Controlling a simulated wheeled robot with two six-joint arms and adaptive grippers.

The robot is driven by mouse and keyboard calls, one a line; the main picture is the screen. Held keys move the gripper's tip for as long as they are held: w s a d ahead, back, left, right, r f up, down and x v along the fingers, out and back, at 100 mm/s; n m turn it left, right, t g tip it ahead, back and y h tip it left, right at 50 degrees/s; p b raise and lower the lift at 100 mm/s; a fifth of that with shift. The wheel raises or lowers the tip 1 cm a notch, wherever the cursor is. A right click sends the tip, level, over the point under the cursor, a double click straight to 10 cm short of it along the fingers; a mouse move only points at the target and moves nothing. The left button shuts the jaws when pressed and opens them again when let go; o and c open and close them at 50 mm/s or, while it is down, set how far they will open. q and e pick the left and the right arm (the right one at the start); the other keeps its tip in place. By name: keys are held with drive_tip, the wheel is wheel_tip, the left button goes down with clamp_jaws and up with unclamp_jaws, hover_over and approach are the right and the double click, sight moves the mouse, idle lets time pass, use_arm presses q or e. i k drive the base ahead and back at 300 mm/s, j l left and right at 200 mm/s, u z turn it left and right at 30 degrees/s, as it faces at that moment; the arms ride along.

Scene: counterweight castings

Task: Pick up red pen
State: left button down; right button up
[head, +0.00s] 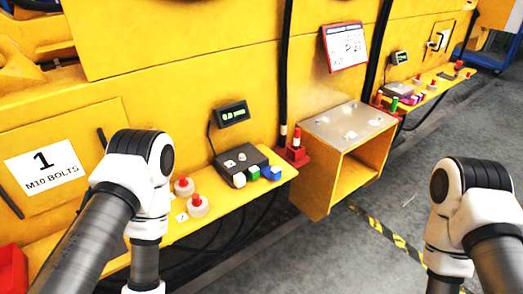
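I cannot single out a red pen for certain. A slim upright red piece (297,137) stands in a red block (297,156) at the right end of the near yellow shelf (205,222). A smaller upright red piece (378,98) stands farther right, by the far shelf. Both are too small to identify surely. My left arm comes in from the left and my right arm from the right. Both run out of the bottom of the picture, so neither gripper shows.
On the near shelf are a dark box (241,163), small white, green and blue cubes and two red-topped round knobs (197,205). A yellow open-fronted stand (332,187) with a metal top juts out beside it. Grey floor (405,195) lies open at right.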

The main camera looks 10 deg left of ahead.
sight(296, 132)
drive_tip(key=i+l+z, duration=0.25)
drive_tip(key=z, duration=0.15)
drive_tip(key=i+l+z, duration=0.1)
drive_tip(key=i+z, duration=0.25)
drive_tip(key=i, duration=0.15)
